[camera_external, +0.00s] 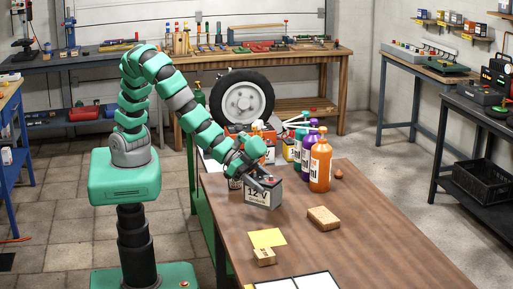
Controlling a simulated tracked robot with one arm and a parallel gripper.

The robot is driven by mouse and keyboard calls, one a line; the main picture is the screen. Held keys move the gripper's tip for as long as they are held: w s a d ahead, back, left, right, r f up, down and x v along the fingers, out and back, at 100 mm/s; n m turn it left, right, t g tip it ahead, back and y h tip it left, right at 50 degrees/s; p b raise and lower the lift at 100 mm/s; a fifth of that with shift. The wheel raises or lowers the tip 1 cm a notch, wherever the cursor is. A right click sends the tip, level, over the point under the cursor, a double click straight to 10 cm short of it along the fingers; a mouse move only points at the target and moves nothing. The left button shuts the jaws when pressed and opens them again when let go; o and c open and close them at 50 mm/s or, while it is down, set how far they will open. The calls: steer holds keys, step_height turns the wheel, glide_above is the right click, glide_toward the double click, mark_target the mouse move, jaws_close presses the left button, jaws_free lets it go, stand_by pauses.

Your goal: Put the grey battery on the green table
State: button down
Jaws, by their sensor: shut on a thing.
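The grey battery (263,196), marked 12 V, is upright at the left part of the brown-topped table (375,225), whose side frame is green. My gripper (267,180) reaches down from the upper left and is shut on the top of the battery. The fingers partly hide the battery's top. I cannot tell whether the battery's underside touches the table top or is slightly above it.
A tan block (323,218), a yellow sheet (268,238) and a small box (264,257) lie in front. The table's right part is clear.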

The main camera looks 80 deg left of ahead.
steer(key=shift+w+d+f, duration=0.15)
steer(key=shift+f, duration=0.25)
steer(key=shift+d+r+b+x, duration=0.4)
steer(key=shift+b+x, duration=0.65)
steer(key=shift+x, duration=1.6)
steer(key=shift+d+r+b+x, duration=0.2)
steer(key=shift+r+b+x, duration=0.55)
steer(key=shift+x, duration=1.95)
steer(key=shift+d+r+b+x, duration=0.25)
steer(key=shift+b+x, duration=1.05)
steer(key=shift+x, duration=1.35)
steer(key=shift+w+f, duration=0.1)
steer(key=shift+f, duration=0.1)
steer(key=shift+c, duration=2.1)
jaws_free()
steer(key=shift+r, duration=0.1)
